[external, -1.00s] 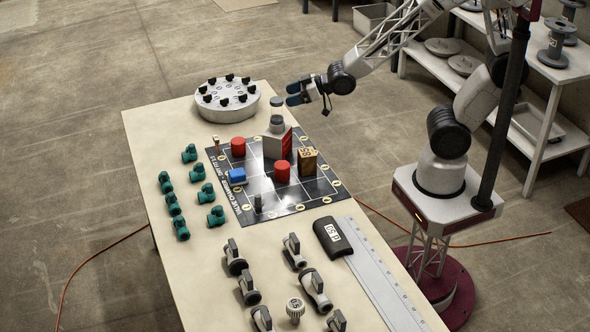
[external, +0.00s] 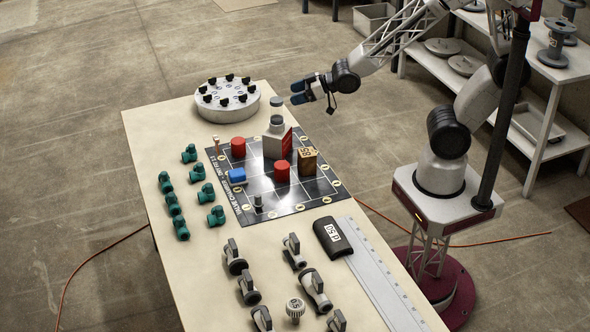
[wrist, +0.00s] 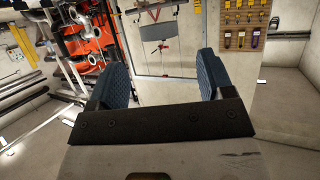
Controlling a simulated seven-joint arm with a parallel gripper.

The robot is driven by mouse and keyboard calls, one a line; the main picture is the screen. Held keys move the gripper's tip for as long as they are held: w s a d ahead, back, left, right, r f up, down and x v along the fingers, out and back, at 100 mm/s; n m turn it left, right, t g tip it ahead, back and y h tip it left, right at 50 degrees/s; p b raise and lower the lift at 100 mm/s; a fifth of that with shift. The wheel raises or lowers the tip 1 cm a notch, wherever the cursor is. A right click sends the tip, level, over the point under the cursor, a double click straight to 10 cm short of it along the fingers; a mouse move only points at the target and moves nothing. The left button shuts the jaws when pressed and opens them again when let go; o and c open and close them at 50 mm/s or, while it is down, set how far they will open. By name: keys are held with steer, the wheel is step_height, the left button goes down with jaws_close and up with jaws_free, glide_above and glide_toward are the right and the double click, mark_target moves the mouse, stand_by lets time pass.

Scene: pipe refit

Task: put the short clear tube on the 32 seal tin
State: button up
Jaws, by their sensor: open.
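My gripper (external: 298,93) is open and empty, raised above the far right part of the table. Its two blue fingers stand apart in the wrist view (wrist: 162,78), with no task object between them. A gold-brown tin (external: 307,163) with a dark label stands on the right of the black mat; its number is too small to read surely. A small greyish upright tube (external: 258,203) stands at the mat's near edge. Another pale, grey-banded piece (external: 277,122) stands on a white and red block (external: 275,145), left of and below my gripper. I cannot tell which is the short clear tube.
A white round rack (external: 227,100) stands behind. Teal fittings (external: 189,153) are at left, grey valves (external: 243,290) in front, a dark labelled case (external: 333,237) at right.

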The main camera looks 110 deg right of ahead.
steer(key=s+a+r+n+g+y, duration=0.2)
steer(key=s+a+r+g, duration=0.2)
steer(key=s+a, duration=0.5)
steer(key=s+a+r+n+g+y, duration=0.2)
steer(key=s+a+r+g, duration=0.2)
steer(key=s+a, duration=0.6)
steer(key=a+g, duration=0.1)
steer(key=a, duration=0.3)
steer(key=shift+s+a+r+g+y, duration=0.2)
steer(key=shift+r+g+y, duration=0.15)
steer(key=shift+g+y, duration=0.05)
